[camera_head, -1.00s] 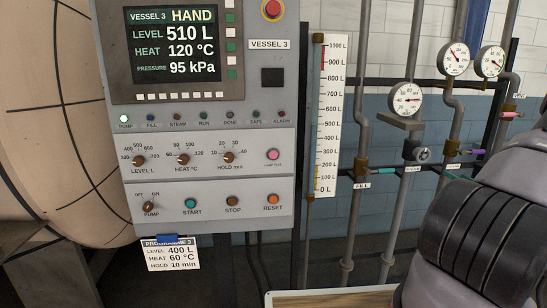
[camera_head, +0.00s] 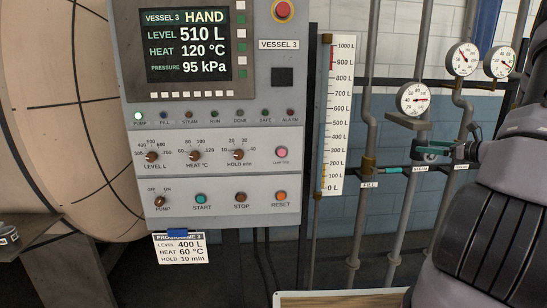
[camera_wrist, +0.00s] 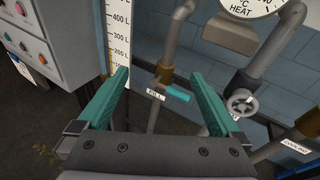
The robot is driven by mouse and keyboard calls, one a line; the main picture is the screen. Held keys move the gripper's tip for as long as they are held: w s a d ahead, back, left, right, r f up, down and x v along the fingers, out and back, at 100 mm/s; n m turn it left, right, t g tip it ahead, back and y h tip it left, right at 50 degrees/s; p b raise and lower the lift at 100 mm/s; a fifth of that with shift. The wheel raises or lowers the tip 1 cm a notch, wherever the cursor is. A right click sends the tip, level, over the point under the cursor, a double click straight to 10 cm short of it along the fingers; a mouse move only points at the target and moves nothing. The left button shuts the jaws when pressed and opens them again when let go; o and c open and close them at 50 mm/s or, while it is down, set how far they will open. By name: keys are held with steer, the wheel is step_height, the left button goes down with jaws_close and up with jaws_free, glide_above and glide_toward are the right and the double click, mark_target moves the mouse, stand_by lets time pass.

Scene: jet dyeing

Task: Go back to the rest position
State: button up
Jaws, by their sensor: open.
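My gripper (camera_wrist: 160,76) is open, with two teal fingers spread and nothing held between them in the wrist view. It also shows in the head view (camera_head: 432,150), at the right, in front of the pipes and below the gauges. The teal FILL valve handle (camera_wrist: 178,92) appears between and beyond the fingers in the wrist view. The handle also shows in the head view (camera_head: 393,170), left of the gripper. My arm hides part of the pipework at the right.
The Vessel 3 control panel (camera_head: 213,172) stands left of the gripper, with the level scale (camera_head: 337,115) beside it. A grey handwheel (camera_wrist: 241,102) is right of the fingers in the wrist view. Round gauges (camera_head: 413,99) are above. A board edge (camera_head: 340,299) lies low in front.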

steer(key=s+a+r+n+g, duration=0.3)
steer(key=s+a+r+n, duration=0.15)
steer(key=a, duration=0.35)
steer(key=s+a+r+n+g, duration=0.3)
steer(key=a+r+n, duration=0.15)
steer(key=a, duration=0.45)
steer(key=s+a+r+n+g, duration=0.2)
steer(key=s+a+r+n, duration=0.25)
steer(key=a, duration=0.35)
steer(key=s+a+r+n+h, duration=0.2)
steer(key=s+n, duration=0.3)
steer(key=s, duration=0.5)
steer(key=s+a+r+n+t+h, duration=0.1)
steer(key=s+a+r+n+h, duration=0.2)
steer(key=s+n, duration=0.3)
steer(key=s+r+h, duration=0.1)
steer(key=s, duration=0.3)
steer(key=shift+a+r, duration=0.15)
steer(key=shift+a, duration=0.2)
